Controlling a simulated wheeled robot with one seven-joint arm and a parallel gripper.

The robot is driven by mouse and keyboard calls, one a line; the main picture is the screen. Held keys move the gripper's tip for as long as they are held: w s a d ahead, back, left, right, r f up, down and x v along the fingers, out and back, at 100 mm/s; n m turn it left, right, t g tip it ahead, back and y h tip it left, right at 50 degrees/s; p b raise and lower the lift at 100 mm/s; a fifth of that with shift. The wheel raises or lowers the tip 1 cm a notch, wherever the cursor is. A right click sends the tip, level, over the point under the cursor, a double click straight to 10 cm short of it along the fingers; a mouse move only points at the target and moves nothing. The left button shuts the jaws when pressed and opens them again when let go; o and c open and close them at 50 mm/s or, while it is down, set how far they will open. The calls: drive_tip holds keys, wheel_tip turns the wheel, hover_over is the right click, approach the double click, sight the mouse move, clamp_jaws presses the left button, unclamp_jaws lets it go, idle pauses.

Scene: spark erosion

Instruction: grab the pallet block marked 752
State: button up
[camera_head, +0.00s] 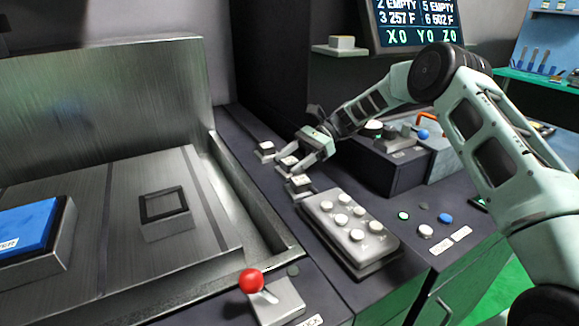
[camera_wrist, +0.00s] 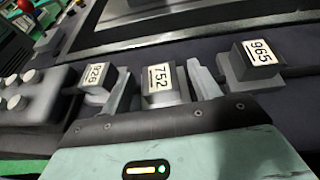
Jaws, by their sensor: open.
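The block marked 752 (camera_wrist: 160,76) is a small dark block with a white label, on a grey holder, in the middle of the wrist view. It is the middle of three such blocks in the head view (camera_head: 288,161). My gripper (camera_wrist: 163,88) is open, with one finger on each side of the 752 block; it also shows in the head view (camera_head: 291,160). I cannot tell whether the fingers touch it. The block marked 928 (camera_wrist: 98,78) is left of it, and the block marked 965 (camera_wrist: 255,58) is to the right.
A grey button box (camera_head: 349,229) stands close beside the row of blocks. A machine tank (camera_head: 225,200) with a raised rim lies to the left. A red-knobbed lever (camera_head: 252,281) is at the front. A dark box (camera_head: 385,165) stands right of the row.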

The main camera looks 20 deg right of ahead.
drive_tip(key=shift+x, duration=1.4)
drive_tip(key=c, duration=1)
